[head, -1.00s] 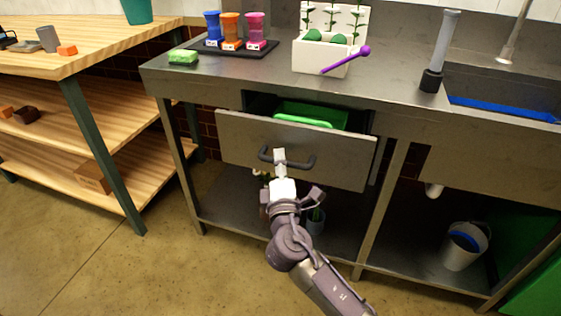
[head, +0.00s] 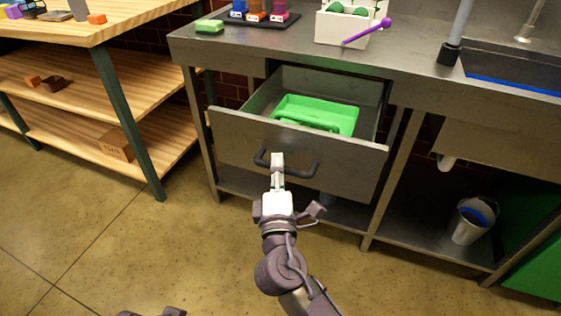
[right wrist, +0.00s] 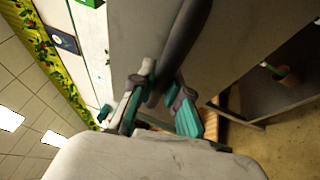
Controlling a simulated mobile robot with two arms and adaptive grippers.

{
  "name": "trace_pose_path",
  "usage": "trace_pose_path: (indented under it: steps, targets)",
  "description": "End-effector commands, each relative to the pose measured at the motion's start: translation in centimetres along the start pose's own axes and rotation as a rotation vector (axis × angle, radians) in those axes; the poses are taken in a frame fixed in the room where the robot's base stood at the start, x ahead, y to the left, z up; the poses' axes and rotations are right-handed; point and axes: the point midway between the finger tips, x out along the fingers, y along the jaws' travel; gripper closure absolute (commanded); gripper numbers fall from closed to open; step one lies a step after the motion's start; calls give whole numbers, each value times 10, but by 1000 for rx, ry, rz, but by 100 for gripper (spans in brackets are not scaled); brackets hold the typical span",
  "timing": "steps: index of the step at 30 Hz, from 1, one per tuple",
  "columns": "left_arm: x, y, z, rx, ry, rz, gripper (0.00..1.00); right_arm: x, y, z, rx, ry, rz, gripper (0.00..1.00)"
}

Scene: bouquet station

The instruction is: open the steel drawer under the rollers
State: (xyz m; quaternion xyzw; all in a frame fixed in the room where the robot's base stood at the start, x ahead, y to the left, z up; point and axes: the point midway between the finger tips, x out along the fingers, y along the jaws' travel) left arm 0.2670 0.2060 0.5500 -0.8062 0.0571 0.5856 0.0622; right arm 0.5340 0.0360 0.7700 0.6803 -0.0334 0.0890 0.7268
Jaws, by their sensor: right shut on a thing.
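The steel drawer (head: 345,165) under the steel counter is pulled well out. A green tray (head: 345,118) lies inside it. The drawer has a dark bar handle (head: 304,172) on its front. My right gripper (head: 278,160) is shut on the handle near its left part. In the right wrist view the gripper's teal-padded fingers (right wrist: 158,103) sit on either side of the dark handle (right wrist: 184,40). The rollers (head: 256,10), blue, orange and pink, stand on a black tray above the drawer, cut by the top edge.
A green sponge (head: 209,26) and a white box (head: 345,28) with a purple stick stand on the counter (head: 300,46). A wooden shelf unit (head: 120,95) is at left. A bucket (head: 470,222) stands low at right. The floor before the drawer is open.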

Motion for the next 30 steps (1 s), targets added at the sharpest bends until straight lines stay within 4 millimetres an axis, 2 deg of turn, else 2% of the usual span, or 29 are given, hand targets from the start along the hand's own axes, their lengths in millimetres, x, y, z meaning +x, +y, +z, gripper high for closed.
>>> trace_pose_path:
  steps: [8,9,13,23,26,30]
  targets:
    - [0,1,0,-4,0,4,60,0,-1,0,0,0,-2,100]
    - [0,1,0,-4,0,3,60,0,-1,0,0,0,-2,80]
    - [0,1,0,-4,0,3,60,0,-1,0,0,0,-1,59]
    - [1,-1,1,5,-4,-3,60,-2,-1,0,0,0,-1,59]
    - [0,-1,1,3,-3,-2,60,-11,-1,0,0,1,-2,59]
    - [0,0,1,2,-3,-1,60,-36,-2,0,-1,1,-4,59]
